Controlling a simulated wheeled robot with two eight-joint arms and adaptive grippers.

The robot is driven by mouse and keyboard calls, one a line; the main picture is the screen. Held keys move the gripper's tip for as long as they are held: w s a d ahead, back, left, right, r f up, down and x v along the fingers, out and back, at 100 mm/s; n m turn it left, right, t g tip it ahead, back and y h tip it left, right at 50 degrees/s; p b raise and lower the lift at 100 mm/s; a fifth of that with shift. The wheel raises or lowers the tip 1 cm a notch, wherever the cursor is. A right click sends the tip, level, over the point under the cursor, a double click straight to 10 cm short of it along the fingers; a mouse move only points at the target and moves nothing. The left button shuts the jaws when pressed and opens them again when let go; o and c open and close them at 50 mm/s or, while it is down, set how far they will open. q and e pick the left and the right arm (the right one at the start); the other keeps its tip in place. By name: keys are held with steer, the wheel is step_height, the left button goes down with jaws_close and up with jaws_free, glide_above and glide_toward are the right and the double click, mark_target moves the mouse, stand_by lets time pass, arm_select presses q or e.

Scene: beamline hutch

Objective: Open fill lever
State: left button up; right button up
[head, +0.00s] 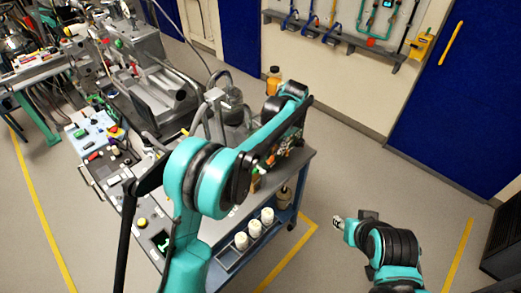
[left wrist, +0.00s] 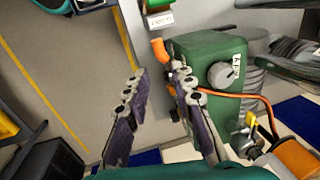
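A green box (left wrist: 208,58) with a grey knob (left wrist: 222,73) stands just beyond the right finger. An orange lever-like piece (left wrist: 160,50) sticks out from the box's left side, ahead of the fingertips; the right finger overlaps the small metal parts below it, and I cannot tell whether it touches them. In the head view, my left arm hides most of this equipment. My right gripper (head: 345,222) is at the lower right, too small to judge.
Open floor lies right of the cart. A wall rack (head: 340,38) holds tools.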

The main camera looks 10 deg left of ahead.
mark_target(273, 158)
arm_select(q)
steer(key=f, duration=0.2)
steer(key=f+b, duration=0.1)
steer(key=f, duration=0.2)
steer(key=a+f, duration=0.1)
steer(key=f, duration=0.1)
steer(key=shift+w+a+f, duration=0.1)
steer(key=shift+w+f, duration=0.1)
steer(key=shift+w, duration=0.2)
jaws_close()
